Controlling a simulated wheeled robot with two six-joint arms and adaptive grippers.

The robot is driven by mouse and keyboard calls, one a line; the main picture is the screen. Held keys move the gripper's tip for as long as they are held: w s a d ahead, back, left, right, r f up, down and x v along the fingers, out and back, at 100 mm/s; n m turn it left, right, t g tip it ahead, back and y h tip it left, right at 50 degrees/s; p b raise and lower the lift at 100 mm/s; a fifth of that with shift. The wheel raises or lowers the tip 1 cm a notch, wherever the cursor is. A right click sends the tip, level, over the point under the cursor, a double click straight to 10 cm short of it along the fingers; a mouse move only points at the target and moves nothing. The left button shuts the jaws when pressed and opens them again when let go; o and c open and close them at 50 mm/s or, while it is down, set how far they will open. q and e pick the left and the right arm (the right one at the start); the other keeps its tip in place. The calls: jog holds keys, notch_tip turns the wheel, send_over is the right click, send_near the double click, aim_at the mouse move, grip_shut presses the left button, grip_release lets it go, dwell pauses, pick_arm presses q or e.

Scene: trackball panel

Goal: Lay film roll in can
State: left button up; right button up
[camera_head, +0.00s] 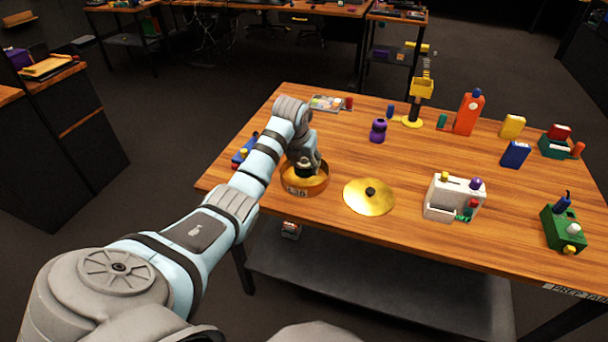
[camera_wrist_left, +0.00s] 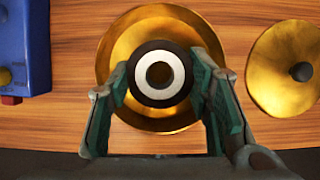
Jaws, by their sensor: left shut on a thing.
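The can (camera_head: 305,190) is a round, open, brass-coloured tin with a label on its front, near the table's front edge. In the left wrist view the gold can (camera_wrist_left: 125,42) lies behind the film roll. The film roll (camera_wrist_left: 160,75) is a black disc with a white ring and dark centre. My left gripper (camera_head: 303,166) is shut on the roll, one green-padded finger on each side; the left wrist view shows this gripper (camera_wrist_left: 160,88) too. The roll is over or inside the can; its exact height is unclear. My right gripper is not in view.
A gold lid (camera_head: 357,201) with a dark knob lies right of the can. A white box device (camera_head: 453,193) stands further right. A blue item (camera_head: 240,155) is left of the can, partly behind my arm. A purple object (camera_head: 378,131) stands behind.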

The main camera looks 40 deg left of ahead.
aim_at(303, 167)
pick_arm(q)
notch_tip(303, 167, down, 3)
jog(key=shift+w+f, duration=0.1)
jog(key=shift+f, duration=0.1)
jog(key=shift+f+b, duration=0.1)
jog(key=shift+b, duration=0.35)
jog(key=o, duration=1.3)
jog(key=shift+c, duration=0.2)
